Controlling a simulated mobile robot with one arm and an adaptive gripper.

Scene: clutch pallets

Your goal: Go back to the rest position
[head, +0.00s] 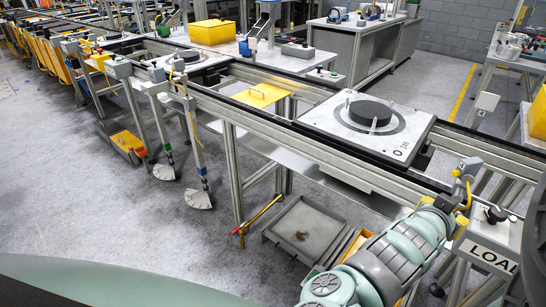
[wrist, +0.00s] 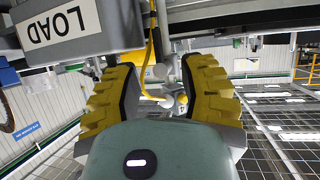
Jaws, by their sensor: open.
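My gripper (wrist: 164,92) shows in the wrist view with its two yellow, black-lined fingers spread apart. Nothing is held between them; a yellow cable and some grey fittings show in the gap, behind the fingers. In the head view my arm reaches up from the lower right towards the conveyor's near edge, by the LOAD station.
A LOAD sign (head: 491,257) is close to my arm and also shows in the wrist view (wrist: 53,27). A pallet (head: 402,148) with a dark disc sits on the conveyor. A grey tray (head: 302,232) lies below.

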